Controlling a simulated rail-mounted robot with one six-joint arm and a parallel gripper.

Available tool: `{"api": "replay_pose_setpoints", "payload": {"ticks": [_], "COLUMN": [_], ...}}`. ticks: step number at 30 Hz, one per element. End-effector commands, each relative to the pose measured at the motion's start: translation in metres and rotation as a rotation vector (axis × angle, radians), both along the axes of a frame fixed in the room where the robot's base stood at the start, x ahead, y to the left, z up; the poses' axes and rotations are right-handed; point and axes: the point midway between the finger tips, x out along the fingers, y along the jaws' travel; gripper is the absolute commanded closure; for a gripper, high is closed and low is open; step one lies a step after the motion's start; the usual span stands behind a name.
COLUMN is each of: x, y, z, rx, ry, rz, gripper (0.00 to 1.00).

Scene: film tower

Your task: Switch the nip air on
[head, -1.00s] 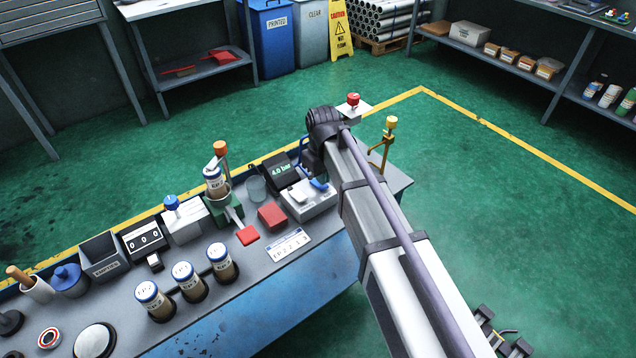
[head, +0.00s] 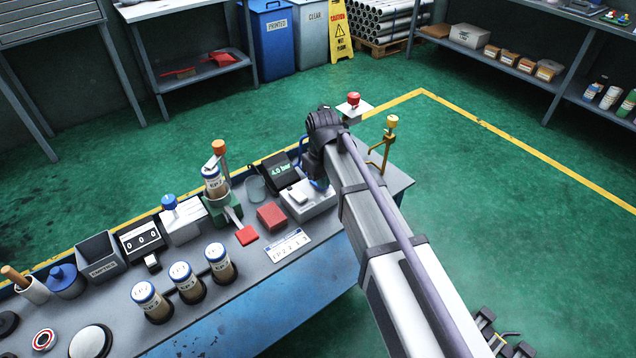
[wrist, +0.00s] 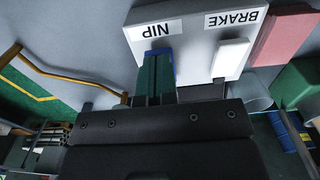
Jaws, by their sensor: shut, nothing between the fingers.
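The white valve box (wrist: 185,35) carries two switches, labelled NIP (wrist: 156,30) and BRAKE (wrist: 234,19). In the head view the box (head: 313,207) stands at the right part of the bench. The blue NIP switch (wrist: 171,54) is mostly covered by my fingers; I cannot tell its position. The white BRAKE switch (wrist: 230,58) is uncovered beside it. My gripper (wrist: 156,66) is shut, its green fingertips over the blue switch, apparently at or touching it. In the head view my gripper (head: 319,180) is over the box, its tips largely hidden.
A black gauge (head: 280,172) reading 4.0 bar stands left of the box. A red block (head: 271,216) and a clear cup (head: 256,188) are near. A brass post with a yellow knob (head: 391,123) and a red button (head: 353,99) stand near my arm.

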Motion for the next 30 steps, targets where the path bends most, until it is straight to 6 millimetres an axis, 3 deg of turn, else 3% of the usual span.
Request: {"api": "replay_pose_setpoints", "payload": {"ticks": [11, 30], "x": [0.000, 0.000], "y": [0.000, 0.000], "z": [0.001, 0.067], "rx": [0.000, 0.000], "ry": [0.000, 0.000], "rz": [0.000, 0.000], "gripper": [1.00, 1.00]}}
